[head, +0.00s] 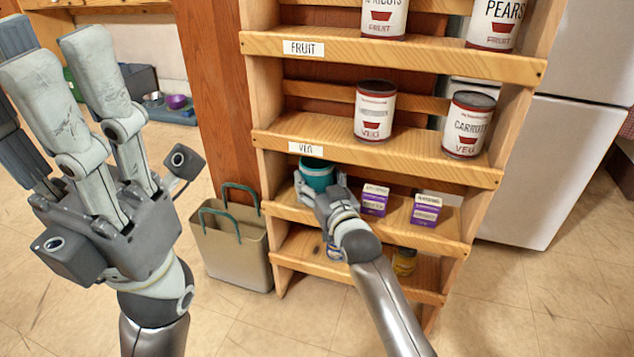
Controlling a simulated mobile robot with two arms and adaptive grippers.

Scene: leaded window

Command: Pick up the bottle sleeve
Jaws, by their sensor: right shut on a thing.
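The bottle sleeve (318,173) looks like a teal cylinder on the shelf below the VEG label. My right gripper (320,192) reaches in from the lower right and is shut on it. The gripper covers the sleeve's lower part, so I cannot tell whether it touches the shelf board. My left gripper (62,48) is large in the near left, fingers up and spread apart, open and empty, well away from the shelf.
Two cans, VEG (374,112) and CARROTS (468,125), stand above. Two purple-and-white cartons (375,198) (426,210) stand right of the sleeve. A beige bin (232,252) with green handles is left of the wooden shelf unit (385,155). Floor in front is clear.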

